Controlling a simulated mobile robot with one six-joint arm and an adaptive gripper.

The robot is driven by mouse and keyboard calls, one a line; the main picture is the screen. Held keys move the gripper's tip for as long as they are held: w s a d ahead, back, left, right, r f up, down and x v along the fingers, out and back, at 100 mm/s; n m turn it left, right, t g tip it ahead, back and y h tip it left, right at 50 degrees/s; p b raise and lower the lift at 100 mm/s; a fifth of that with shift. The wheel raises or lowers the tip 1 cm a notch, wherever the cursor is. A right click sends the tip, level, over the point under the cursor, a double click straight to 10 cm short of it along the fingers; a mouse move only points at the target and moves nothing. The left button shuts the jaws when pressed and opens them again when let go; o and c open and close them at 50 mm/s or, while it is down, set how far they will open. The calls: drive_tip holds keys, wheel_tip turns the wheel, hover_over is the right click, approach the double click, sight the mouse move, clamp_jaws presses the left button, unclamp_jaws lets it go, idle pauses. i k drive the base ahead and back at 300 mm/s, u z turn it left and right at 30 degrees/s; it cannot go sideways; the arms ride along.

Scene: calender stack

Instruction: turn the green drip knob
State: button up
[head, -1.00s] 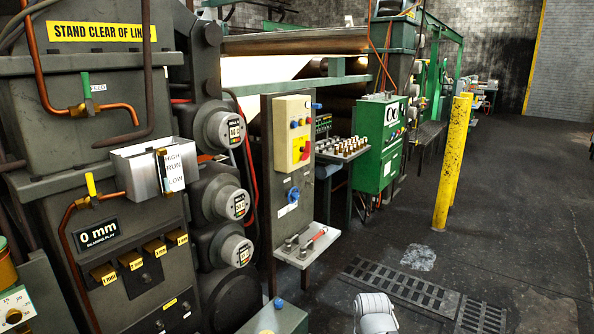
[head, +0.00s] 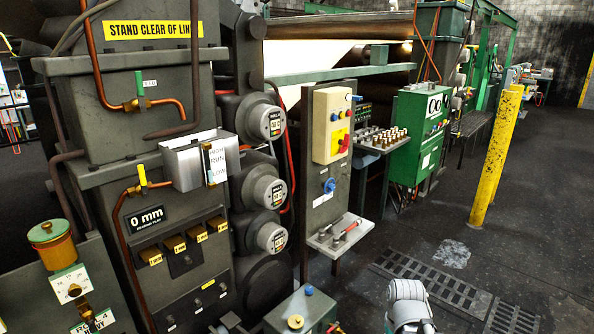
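A brass cup with a green round lid (head: 46,231) stands at the far left on a grey housing. A small dark knob tops the lid. Below it is a white dial plate (head: 71,284) with a brass knob on it. A small green lever handle (head: 139,82) stands upright on a brass valve of the copper pipe, higher up beside a small label. I cannot tell for sure which green part is the drip knob. A grey-white part of my arm shows at the bottom right. My gripper is not in view.
A yellow-handled valve (head: 142,175), a "0 mm" plate (head: 147,217) and a metal box (head: 190,160) are on the machine face. A green box with knobs (head: 300,308) stands low in front. Yellow posts (head: 492,160) stand right. Dark floor is open at right.

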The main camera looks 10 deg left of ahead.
sight(75, 291)
drive_tip(key=u, duration=1.5)
